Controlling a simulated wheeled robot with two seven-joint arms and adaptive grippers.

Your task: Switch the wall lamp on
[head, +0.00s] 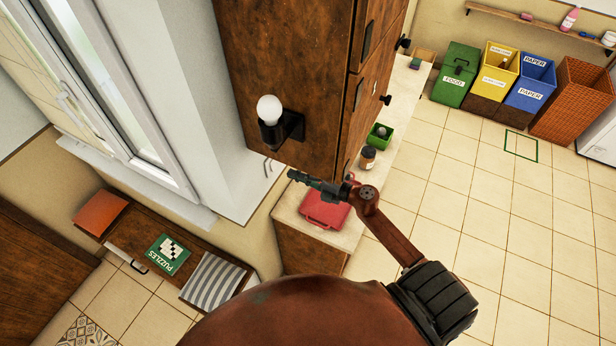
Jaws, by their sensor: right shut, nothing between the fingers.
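The wall lamp (270,110) has a round white bulb on a black holder. It is fixed to the side of a tall brown wooden cabinet (240,50). The bulb looks plain white, and I cannot tell for sure whether it is lit. No separate switch can be made out. My right gripper (292,174) is shut and empty. It points left, below the lamp in the picture and apart from it, in front of the counter. My left gripper is not in view.
A pale counter (348,225) holds a red case (324,212), a green box (379,137) and a jar (367,158). A window (110,80) is at the left. A low shelf (135,232) holds a puzzle box (167,254). Bins (533,80) stand far right; tiled floor between is clear.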

